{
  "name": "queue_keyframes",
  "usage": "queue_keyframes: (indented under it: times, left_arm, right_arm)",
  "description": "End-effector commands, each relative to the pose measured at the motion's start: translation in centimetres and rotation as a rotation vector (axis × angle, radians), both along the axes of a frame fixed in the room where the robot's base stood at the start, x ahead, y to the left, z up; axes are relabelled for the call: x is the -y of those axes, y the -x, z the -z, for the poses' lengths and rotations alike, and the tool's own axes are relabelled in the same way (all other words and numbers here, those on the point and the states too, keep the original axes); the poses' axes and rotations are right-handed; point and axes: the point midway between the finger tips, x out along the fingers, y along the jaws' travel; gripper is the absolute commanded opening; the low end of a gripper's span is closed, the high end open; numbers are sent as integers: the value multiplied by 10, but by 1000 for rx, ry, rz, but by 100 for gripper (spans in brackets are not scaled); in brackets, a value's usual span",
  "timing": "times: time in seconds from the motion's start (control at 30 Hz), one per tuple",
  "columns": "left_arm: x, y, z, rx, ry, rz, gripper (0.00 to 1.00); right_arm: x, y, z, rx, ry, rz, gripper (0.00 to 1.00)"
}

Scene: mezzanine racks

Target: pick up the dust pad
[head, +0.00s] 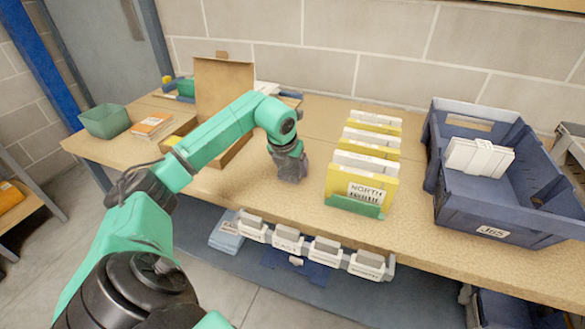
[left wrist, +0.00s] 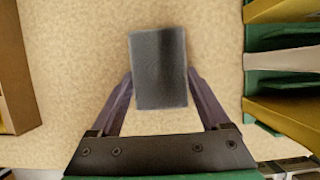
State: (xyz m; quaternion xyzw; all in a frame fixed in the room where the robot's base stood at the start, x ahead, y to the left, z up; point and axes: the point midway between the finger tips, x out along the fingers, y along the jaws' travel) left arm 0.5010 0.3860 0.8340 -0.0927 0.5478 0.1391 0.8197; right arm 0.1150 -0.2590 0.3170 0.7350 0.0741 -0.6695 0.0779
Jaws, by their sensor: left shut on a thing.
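The dust pad (left wrist: 158,68) is a dark grey rectangular block between the two fingers of my left gripper in the left wrist view. My left gripper (left wrist: 158,82) is shut on it, with one finger along each side. In the head view my left gripper (head: 290,172) points down at the wooden table, left of the file rack. There the pad is hidden or cannot be told apart from the dark fingers. I cannot tell whether the pad touches the tabletop. My right gripper is not in view.
A green rack with yellow and white folders (head: 362,175) stands right of the gripper. A blue crate (head: 490,210) holding a white box sits farther right. An open cardboard box (head: 222,95), a green bin (head: 105,121) and orange booklets (head: 151,125) are left. Small labelled bins (head: 288,240) line the front edge.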

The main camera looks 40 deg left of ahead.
Motion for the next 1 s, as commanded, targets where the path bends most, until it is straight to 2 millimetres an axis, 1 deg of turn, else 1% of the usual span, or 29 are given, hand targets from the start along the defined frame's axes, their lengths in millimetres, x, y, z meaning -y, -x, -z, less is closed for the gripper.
queue_keyframes:
  times: [0.17,0.27,0.37,0.4,0.5,0.6,0.7,0.77,0.83,1.0]
  left_arm:
    - [0,-1,-11,2,1,-1,26]
    - [0,-1,-31,6,0,0,26]
    - [0,-2,-66,11,0,-2,26]
    - [0,-2,-84,11,1,-1,26]
    - [0,-1,-125,10,2,0,26]
    - [1,-1,-158,6,3,1,26]
    - [1,-1,-183,4,2,0,26]
    - [0,-1,-192,4,1,0,26]
    - [0,0,-198,1,2,1,26]
    - [0,0,-201,-2,1,1,26]
  right_arm:
    - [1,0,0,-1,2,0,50]
    - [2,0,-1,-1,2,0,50]
    - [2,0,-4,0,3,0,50]
    - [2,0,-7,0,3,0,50]
    - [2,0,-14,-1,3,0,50]
    - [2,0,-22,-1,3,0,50]
    - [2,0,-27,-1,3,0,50]
    - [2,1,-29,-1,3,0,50]
    - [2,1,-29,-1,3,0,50]
    - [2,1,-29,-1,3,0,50]
